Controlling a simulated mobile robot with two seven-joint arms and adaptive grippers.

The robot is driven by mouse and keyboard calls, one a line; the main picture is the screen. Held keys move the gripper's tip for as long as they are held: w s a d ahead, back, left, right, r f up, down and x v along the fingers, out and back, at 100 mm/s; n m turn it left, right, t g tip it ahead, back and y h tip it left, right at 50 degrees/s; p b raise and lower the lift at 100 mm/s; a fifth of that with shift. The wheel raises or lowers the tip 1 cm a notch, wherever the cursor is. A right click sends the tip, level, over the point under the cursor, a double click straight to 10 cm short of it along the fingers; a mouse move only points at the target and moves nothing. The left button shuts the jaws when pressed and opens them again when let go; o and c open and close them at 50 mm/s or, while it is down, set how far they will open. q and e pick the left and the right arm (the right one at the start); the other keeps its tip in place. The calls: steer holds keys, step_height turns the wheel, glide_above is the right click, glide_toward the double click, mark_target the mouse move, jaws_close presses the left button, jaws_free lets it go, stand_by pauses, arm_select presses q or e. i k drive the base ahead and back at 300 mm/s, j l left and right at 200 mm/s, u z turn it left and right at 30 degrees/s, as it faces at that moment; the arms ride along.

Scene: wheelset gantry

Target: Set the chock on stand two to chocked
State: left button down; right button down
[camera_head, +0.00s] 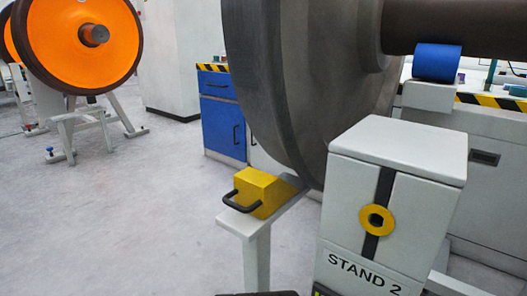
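The chock is a yellow block (262,188) with a black loop handle (240,202) on its left front side. It sits on a narrow grey shelf (240,224) on a post, left of the white cabinet (392,152) labelled STAND 2. The large dark wheel (300,80) rises just behind and right of the chock. I cannot tell whether the chock touches the wheel. The front of the cabinet carries a yellow ring (377,219) on a vertical dark slot.
A thick axle (455,27) runs right from the wheel above a blue roller (437,62). An orange wheel (78,38) on a stand is at the back left. A blue drawer cabinet (222,115) stands behind. The floor (130,210) left of the shelf is clear.

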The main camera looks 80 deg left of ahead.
mark_target(258, 193)
steer(key=u, duration=1.2)
